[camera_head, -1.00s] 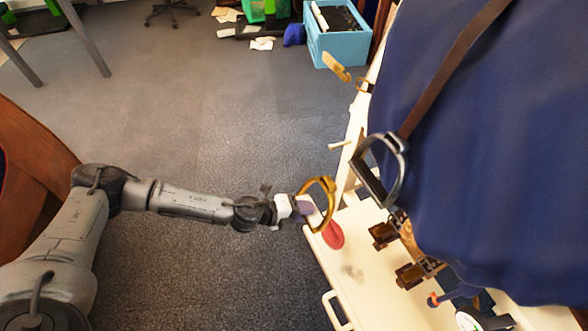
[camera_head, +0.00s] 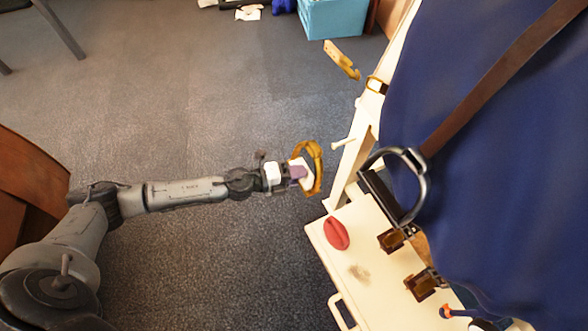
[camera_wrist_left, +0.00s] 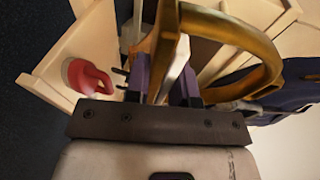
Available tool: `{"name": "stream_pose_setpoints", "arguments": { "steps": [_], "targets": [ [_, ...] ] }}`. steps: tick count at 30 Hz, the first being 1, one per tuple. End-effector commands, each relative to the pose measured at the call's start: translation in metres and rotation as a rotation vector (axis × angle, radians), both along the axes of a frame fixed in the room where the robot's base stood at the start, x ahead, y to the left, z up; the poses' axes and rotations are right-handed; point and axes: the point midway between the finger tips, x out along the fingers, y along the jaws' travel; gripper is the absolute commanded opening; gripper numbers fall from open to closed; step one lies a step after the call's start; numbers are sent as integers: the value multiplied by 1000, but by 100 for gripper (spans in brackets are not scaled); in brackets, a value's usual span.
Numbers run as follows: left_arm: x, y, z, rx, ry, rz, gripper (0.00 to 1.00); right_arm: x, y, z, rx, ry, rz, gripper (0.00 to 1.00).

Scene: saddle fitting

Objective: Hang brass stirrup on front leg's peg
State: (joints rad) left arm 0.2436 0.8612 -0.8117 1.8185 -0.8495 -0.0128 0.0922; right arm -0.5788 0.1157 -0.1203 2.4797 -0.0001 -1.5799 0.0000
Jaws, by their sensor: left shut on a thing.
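The brass stirrup (camera_head: 319,163) is held in my left gripper (camera_head: 303,173), left of the cream stand. In the left wrist view the purple fingers (camera_wrist_left: 164,82) close on the stirrup (camera_wrist_left: 262,58), whose loop extends to the right. A pale peg (camera_head: 343,143) sticks out to the left from the cream front leg (camera_head: 349,170). The stirrup is close to the peg, slightly below and left of it, with a visible gap. The peg cannot be clearly told apart in the wrist view. My right gripper is not in view.
A dark stirrup (camera_head: 422,190) hangs on a brown strap (camera_head: 485,90) over the blue cover (camera_head: 500,190). A red oval item (camera_head: 337,233) and brown clamps (camera_head: 421,285) are on the cream shelf (camera_head: 375,300). Floor left of the stand is open.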

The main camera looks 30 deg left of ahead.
Motion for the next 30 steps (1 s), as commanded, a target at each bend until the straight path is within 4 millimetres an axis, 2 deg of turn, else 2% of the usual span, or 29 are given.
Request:
{"name": "stream_pose_setpoints", "arguments": {
  "steps": [5, 30],
  "targets": [
    [10, -5, 1, 0, -2, 2, 0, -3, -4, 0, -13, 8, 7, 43],
    [52, -29, -4, 1, -3, 2, 0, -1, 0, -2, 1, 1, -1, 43]
  ]
}}
